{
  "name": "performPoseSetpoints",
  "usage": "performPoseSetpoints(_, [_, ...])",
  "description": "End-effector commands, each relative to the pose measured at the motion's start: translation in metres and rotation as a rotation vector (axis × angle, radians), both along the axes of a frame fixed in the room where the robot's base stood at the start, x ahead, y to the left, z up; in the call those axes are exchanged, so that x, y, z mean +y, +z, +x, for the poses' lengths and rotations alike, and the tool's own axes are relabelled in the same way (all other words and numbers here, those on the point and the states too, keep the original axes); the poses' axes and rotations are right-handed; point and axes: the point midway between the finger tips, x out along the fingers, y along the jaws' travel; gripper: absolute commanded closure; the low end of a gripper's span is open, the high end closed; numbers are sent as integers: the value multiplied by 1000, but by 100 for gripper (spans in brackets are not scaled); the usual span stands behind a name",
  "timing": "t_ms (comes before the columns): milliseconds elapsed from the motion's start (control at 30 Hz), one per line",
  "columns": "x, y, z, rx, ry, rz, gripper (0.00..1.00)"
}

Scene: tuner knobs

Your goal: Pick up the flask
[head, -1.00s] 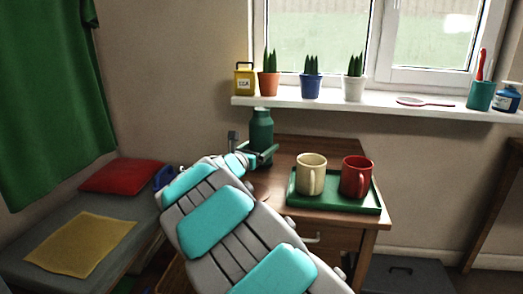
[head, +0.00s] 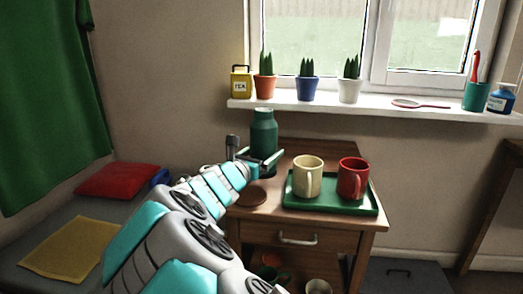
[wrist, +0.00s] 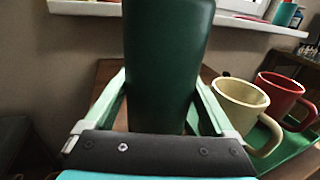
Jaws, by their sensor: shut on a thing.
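The flask (head: 264,133) is dark green and upright, with a narrower neck and cap, at the left of the wooden cabinet's top. In the wrist view the flask (wrist: 165,62) fills the middle, between the two fingers. My gripper (head: 262,160) is shut on the lower part of the flask. In the wrist view my gripper (wrist: 163,105) has one pale green finger on each side of it. The flask's base is hidden by my gripper, so I cannot tell whether it touches the cabinet top.
A green tray (head: 330,207) with a cream mug (head: 307,178) and a red mug (head: 352,180) stands right of the flask. A brown round disc (head: 251,196) lies at the cabinet's (head: 290,222) front left. The windowsill (head: 380,104) behind holds potted plants and a yellow tea tin (head: 241,84).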

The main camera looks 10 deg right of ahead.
Motion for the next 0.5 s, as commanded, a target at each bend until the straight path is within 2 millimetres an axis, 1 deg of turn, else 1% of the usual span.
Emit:
performPoseSetpoints(33, [-1, 2, -7, -4, -2, -2, 100])
performPoseSetpoints(200, [0, 2, -25, 1, 0, -1, 100])
performPoseSetpoints(500, [0, 5, -50, 0, 0, 0, 100])
